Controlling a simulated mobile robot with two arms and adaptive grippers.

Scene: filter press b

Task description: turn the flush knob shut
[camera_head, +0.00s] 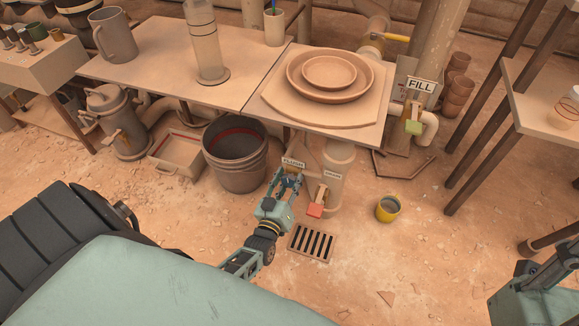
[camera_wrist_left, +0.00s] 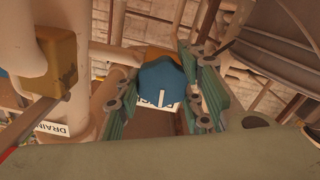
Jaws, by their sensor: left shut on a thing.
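The flush knob (camera_wrist_left: 163,84) is blue with a pale line on its face, seen in the left wrist view. My left gripper (camera_wrist_left: 165,92) is shut on it, one finger on each side. In the head view my left gripper (camera_head: 288,182) reaches low under the table edge, just below the FLUSH label (camera_head: 293,162), and covers most of the knob. Part of the label (camera_wrist_left: 160,107) shows upside down beside the knob in the wrist view. A part of my right arm shows at the lower right of the head view; its fingertips cannot be made out.
The drain valve's red-orange handle (camera_head: 315,210) is close on the right; its yellow body (camera_wrist_left: 58,62) shows in the wrist view. A bucket (camera_head: 235,155) stands left, a yellow cup (camera_head: 388,208) right, a floor grate (camera_head: 311,243) below. The FILL valve (camera_head: 414,120) is farther right.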

